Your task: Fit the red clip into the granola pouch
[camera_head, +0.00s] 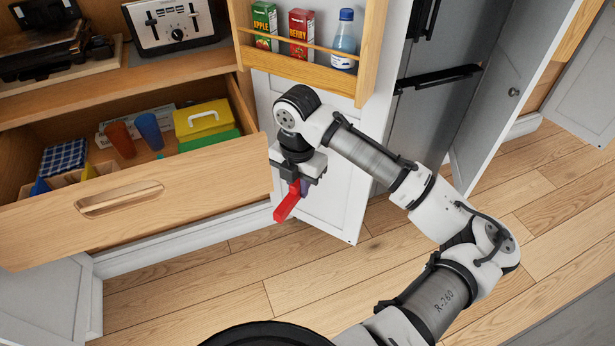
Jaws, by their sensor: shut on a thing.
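My gripper (299,180) points down in front of the open white door, to the right of the open drawer. It is shut on the red clip (287,203), a long red piece that hangs below the fingers and slants down to the left. The clip is in the air, apart from the drawer and the door rack. I cannot make out a granola pouch in this view.
The open wooden drawer (130,207) holds cups, a yellow box (202,120) and a checked blue cloth (64,158). The door rack (300,68) holds a green apple carton (264,24), a red berry carton (301,32) and a blue bottle (344,42). A toaster (172,24) stands on the counter. Floor in front is clear.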

